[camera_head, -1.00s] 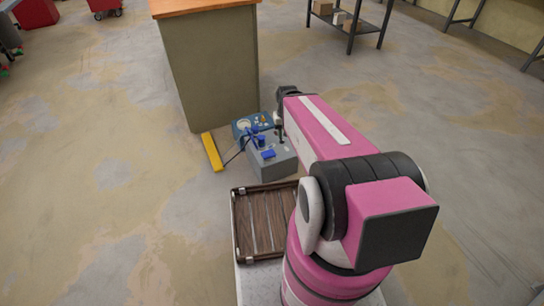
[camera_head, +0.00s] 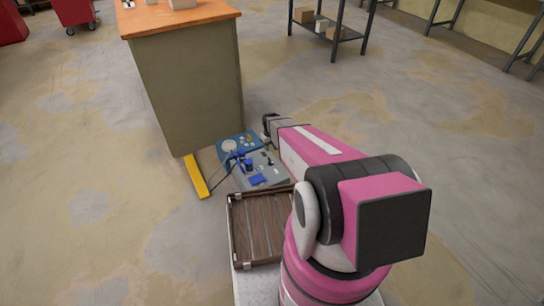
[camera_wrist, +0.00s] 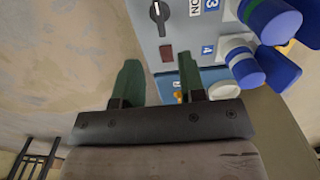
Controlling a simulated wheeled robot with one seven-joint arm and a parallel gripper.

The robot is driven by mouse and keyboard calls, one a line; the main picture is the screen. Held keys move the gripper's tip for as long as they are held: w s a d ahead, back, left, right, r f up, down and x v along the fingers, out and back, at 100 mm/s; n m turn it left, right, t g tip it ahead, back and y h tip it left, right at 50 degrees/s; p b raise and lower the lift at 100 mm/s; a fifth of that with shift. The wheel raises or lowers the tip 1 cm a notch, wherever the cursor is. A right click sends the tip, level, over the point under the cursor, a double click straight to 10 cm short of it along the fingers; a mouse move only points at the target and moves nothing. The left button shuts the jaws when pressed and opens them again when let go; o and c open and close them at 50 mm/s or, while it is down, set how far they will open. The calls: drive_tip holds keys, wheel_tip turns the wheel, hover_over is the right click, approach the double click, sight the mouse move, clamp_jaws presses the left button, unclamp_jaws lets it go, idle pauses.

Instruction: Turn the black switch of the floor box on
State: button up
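The grey floor box (camera_head: 280,172) stands on the floor in front of the cabinet, with blue plugs on its top. In the wrist view its pale panel (camera_wrist: 190,42) shows a black rotary switch (camera_wrist: 158,13) at the top edge, with a dark red rectangle below it. Its ON/OFF setting cannot be read. My gripper (camera_wrist: 158,62) is open and empty, its two green fingers apart. The switch lies beyond the fingertips, roughly in line with the gap, and is not touched. In the head view the gripper is mostly hidden behind my arm, past the box's right side.
Blue plugs (camera_wrist: 246,66) crowd the right of the switch in the wrist view. A blue panel (camera_head: 229,147) sits behind the box, and a yellow bar (camera_head: 196,177) lies left. The cabinet (camera_head: 192,95) stands behind. The floor to the right is open.

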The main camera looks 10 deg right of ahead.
sight(271, 161)
wheel_tip(271, 161, down, 11)
drive_tip(key=shift+r, duration=0.1)
idle(0.4)
drive_tip(key=shift+c, duration=0.3)
clamp_jaws()
